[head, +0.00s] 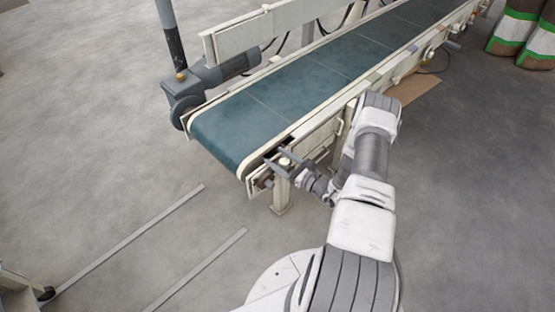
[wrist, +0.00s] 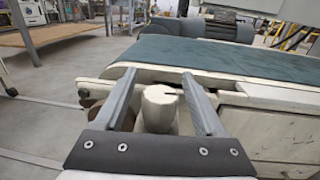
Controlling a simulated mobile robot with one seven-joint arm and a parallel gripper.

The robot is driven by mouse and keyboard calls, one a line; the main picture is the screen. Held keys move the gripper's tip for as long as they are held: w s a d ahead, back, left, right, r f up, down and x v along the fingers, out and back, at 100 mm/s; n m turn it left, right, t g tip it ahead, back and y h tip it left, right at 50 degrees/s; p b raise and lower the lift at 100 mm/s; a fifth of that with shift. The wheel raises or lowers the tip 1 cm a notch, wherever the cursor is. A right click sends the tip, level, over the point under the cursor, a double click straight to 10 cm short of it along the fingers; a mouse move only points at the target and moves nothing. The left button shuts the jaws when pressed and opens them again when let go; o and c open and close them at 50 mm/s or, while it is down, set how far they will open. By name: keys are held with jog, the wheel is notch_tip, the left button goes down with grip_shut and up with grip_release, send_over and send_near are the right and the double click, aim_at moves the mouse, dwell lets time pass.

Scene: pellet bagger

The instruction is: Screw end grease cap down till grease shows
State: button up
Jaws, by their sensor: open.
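My gripper (wrist: 159,76) is open, its two fingers apart on either side of a pale cream, rounded cylinder (wrist: 158,110) at the conveyor's end. This looks like the grease cap, though I cannot be sure. A dark slit or gap shows by its top right. The cap looks clear of both fingers, but I cannot tell contact for certain. No grease can be made out. In the head view my gripper (head: 286,158) is at the near corner of the conveyor; the cap is too small to tell there.
The conveyor (head: 270,105) has a blue-green belt and cream side frame, with a grey motor (head: 205,78) on its far side. A brownish round part (wrist: 97,110) sits left of the cap. Rails (head: 135,235) lie on the floor at left. Striped sacks (head: 512,35) stand far right.

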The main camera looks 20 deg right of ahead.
jog(key=shift+w+a, duration=0.1)
jog(key=shift+w, duration=0.1)
grip_shut()
dwell(0.3)
jog(key=shift+r+m+h, duration=0.1)
jog(key=shift+m+h, duration=0.2)
jog(key=shift+h, duration=0.1)
